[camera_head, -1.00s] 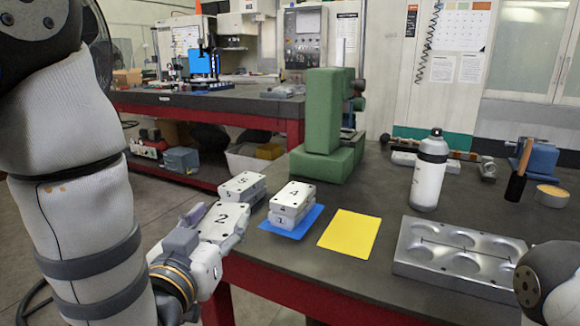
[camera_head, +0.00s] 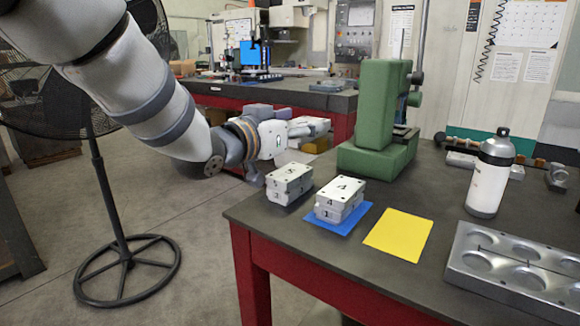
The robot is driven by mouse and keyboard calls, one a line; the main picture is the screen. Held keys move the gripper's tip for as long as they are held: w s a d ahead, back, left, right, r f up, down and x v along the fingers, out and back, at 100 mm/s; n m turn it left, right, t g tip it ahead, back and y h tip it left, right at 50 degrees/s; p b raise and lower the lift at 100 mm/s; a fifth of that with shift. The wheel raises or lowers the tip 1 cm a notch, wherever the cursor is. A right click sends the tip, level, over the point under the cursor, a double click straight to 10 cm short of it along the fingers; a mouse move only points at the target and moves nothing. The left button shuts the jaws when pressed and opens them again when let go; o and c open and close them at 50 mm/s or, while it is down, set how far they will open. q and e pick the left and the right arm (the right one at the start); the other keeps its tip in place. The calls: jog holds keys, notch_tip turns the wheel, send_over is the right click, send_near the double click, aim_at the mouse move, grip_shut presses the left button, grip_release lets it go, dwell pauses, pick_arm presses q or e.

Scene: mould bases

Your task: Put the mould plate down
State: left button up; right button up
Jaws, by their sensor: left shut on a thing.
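My left gripper (camera_head: 308,130) is raised beyond the left end of the workbench, above and behind the stacks of plates. It is shut on the pale mould plate (camera_head: 312,122), which shows almost edge-on and is partly hidden by the fingers; its number cannot be read now. One stack (camera_head: 289,183) has a plate marked 5 on top and a 3 below, near the bench's left corner. Beside it, another stack (camera_head: 341,198) with 4 on top and 1 below stands on a blue mat (camera_head: 350,224). My right gripper is out of view.
A yellow mat (camera_head: 398,234) lies bare right of the blue one. A green stand (camera_head: 379,120) rises behind the stacks. A white bottle (camera_head: 489,178) and a metal block with round pockets (camera_head: 510,268) occupy the right. A fan (camera_head: 117,250) stands on the floor at left.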

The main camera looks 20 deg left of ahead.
pick_arm(q)
jog(key=b, duration=0.2)
send_over(287, 174)
jog(key=f, duration=0.7)
jog(key=shift+s+d+f, duration=0.15)
jog(key=shift+s+d, duration=0.1)
jog(key=f, duration=0.3)
jog(key=shift+w+a+f, duration=0.15)
jog(key=shift+w+a, duration=0.05)
jog(key=shift+w, duration=0.15)
jog(key=shift+f, duration=0.1)
jog(key=o, duration=1.7)
jog(key=shift+f, duration=0.15)
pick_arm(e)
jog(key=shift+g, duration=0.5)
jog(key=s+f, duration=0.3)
